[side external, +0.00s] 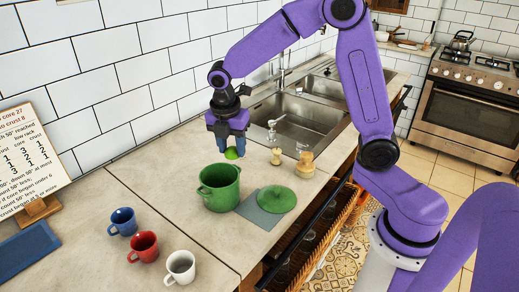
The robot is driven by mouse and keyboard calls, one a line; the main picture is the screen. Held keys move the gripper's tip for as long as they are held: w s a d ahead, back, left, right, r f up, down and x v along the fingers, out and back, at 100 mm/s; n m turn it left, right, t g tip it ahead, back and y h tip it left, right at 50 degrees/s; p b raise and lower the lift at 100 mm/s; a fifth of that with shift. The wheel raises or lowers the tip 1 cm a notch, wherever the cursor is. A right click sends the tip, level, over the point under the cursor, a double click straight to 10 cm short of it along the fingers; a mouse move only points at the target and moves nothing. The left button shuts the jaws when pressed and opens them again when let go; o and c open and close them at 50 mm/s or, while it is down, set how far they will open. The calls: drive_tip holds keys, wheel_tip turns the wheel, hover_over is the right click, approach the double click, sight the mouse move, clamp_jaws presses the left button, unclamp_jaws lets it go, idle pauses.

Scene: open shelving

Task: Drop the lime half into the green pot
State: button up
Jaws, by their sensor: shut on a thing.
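My gripper (229,148) is shut on the lime half (231,155), a small bright green piece showing just below the fingertips. The fingers hide part of it. The green pot (218,197) stands upright on the counter without its lid, its opening facing up. The gripper and lime half appear above and slightly behind the pot's far right rim; I cannot tell the exact height or whether they are over the opening.
The green lid (281,199) lies on a grey mat (258,216) right of the pot. Two wooden grinders (304,163) stand near the sink (300,118). Blue (123,221), red (143,246) and white mugs (180,267) stand front left. A sign (38,150) leans at the wall.

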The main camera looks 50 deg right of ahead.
wheel_tip(320, 180, down, 6)
drive_tip(key=w+a, duration=0.1)
drive_tip(key=w, duration=0.1)
drive_tip(key=shift+w+a, duration=0.2)
drive_tip(key=shift+a, duration=0.05)
idle(0.4)
drive_tip(key=o, duration=1.1)
drive_tip(key=r, duration=0.5)
drive_tip(key=a+r, duration=0.1)
drive_tip(key=r, duration=0.5)
drive_tip(key=s+a+r, duration=0.1)
drive_tip(key=r, duration=0.5)
drive_tip(key=shift+a+r, duration=0.2)
drive_tip(key=shift+a, duration=0.05)
